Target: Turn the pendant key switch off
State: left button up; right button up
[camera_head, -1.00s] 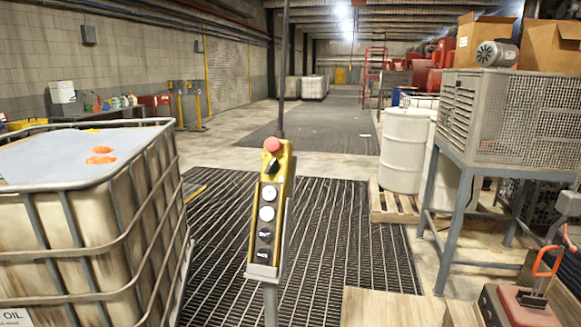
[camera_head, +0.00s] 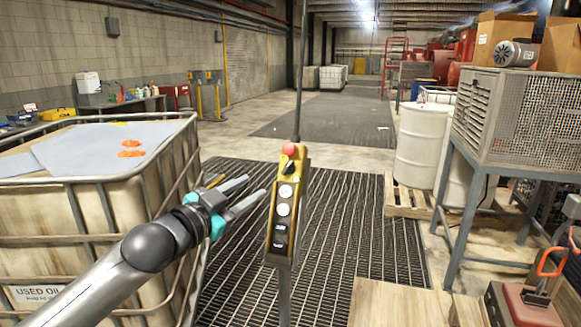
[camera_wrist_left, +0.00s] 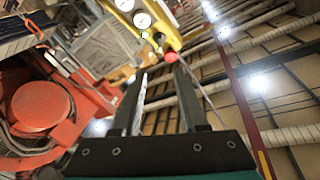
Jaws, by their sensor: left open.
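The yellow pendant (camera_head: 268,250) hangs upright in the middle of the head view. It has a red mushroom button (camera_head: 290,149) on top, the black key switch (camera_head: 288,168) just below, then white and black round buttons. The key's exact angle is too small to tell. My left gripper (camera_head: 256,186) is open and empty, just left of the pendant, fingers pointing toward it. In the left wrist view the pendant (camera_wrist_left: 165,20) shows at the top, beyond the open fingertips (camera_wrist_left: 160,72), with the red button (camera_wrist_left: 171,57) nearest them. My right gripper is not in view.
A caged tank (camera_head: 110,215) labelled used oil stands at the left, beneath my left arm. White drums (camera_head: 420,150) on a pallet and a caged machine on a stand (camera_head: 515,110) are at the right. Dark floor grating (camera_head: 345,220) lies open around the pendant.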

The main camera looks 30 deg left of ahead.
aim_at(287, 167)
pick_arm(q)
jog(key=shift+w+p, duration=0.7)
jog(key=shift+w, duration=6.6)
jog(key=shift+c, duration=0.3)
jog(key=shift+f, duration=0.1)
jog(key=c, duration=0.6)
grip_shut()
jog(key=shift+f, duration=0.1)
